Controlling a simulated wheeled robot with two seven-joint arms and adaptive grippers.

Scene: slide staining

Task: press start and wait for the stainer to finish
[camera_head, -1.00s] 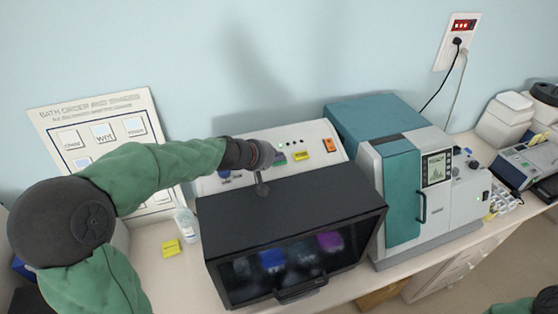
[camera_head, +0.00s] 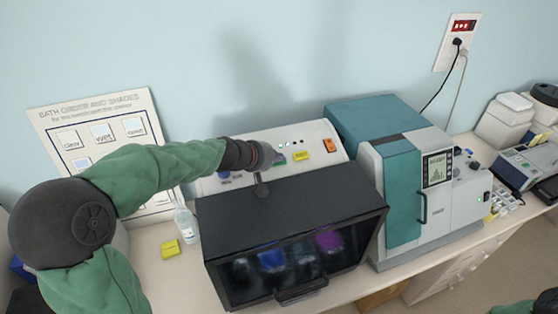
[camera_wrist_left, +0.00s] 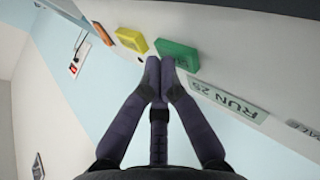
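The stainer is a white machine with a sloped control panel (camera_head: 316,143) and a dark hood (camera_head: 300,195) with a window; blue and purple patches show dimly behind the window. My left gripper (camera_head: 274,158) is at the panel above the hood. In the left wrist view its two fingers (camera_wrist_left: 160,68) are together and empty, with their tips at the green button (camera_wrist_left: 177,54); I cannot tell whether they press it. A yellow button (camera_wrist_left: 132,39), an orange switch (camera_wrist_left: 102,32) and a display reading "RUN 25" (camera_wrist_left: 228,98) are on the same panel. My right gripper is not visible.
A teal and white machine (camera_head: 400,185) stands close to the right of the stainer. A bottle (camera_head: 186,222) and a yellow block (camera_head: 170,249) are at its left. A bath order chart (camera_head: 95,125) is behind my left arm. A wall outlet (camera_head: 458,42) with cables is at upper right.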

